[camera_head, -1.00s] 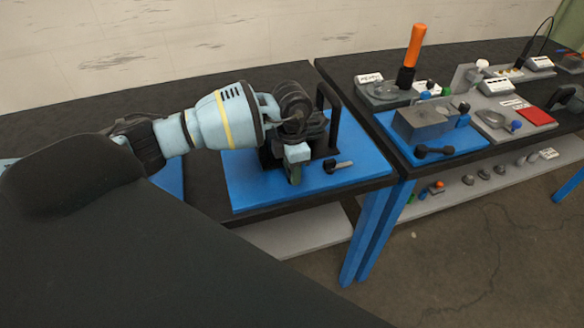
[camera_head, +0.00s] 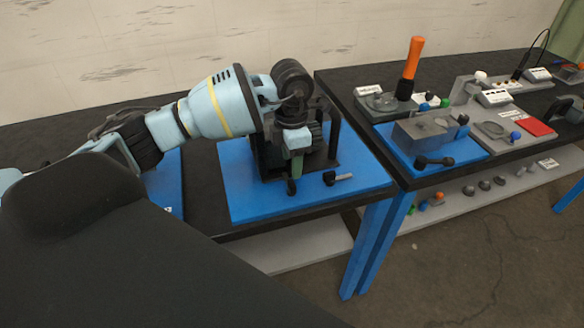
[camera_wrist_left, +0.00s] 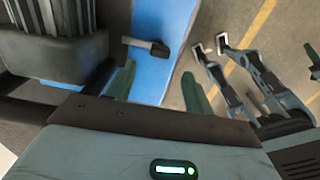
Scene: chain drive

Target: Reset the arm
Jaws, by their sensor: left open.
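My left gripper (camera_head: 292,170) is in front of the black chain-drive unit (camera_head: 328,140) on the blue board (camera_head: 245,198). In the head view its fingers are mostly hidden by the wrist and partly dark against the unit. In the left wrist view the two green fingers (camera_wrist_left: 160,88) stand apart with nothing between them. The unit's dark body (camera_wrist_left: 60,55) lies beside them at the left there; I cannot tell whether a finger touches it. A small black-headed tool (camera_head: 338,178) lies on the board near the fingers, and it shows in the left wrist view (camera_wrist_left: 146,45). My right gripper cannot be made out.
Right of a narrow gap, a second table holds a blue board with a grey block (camera_head: 424,130), an orange-handled tool (camera_head: 411,65), a red pad (camera_head: 535,127) and several small parts. A lower shelf (camera_head: 480,192) carries small parts. Open floor lies in front.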

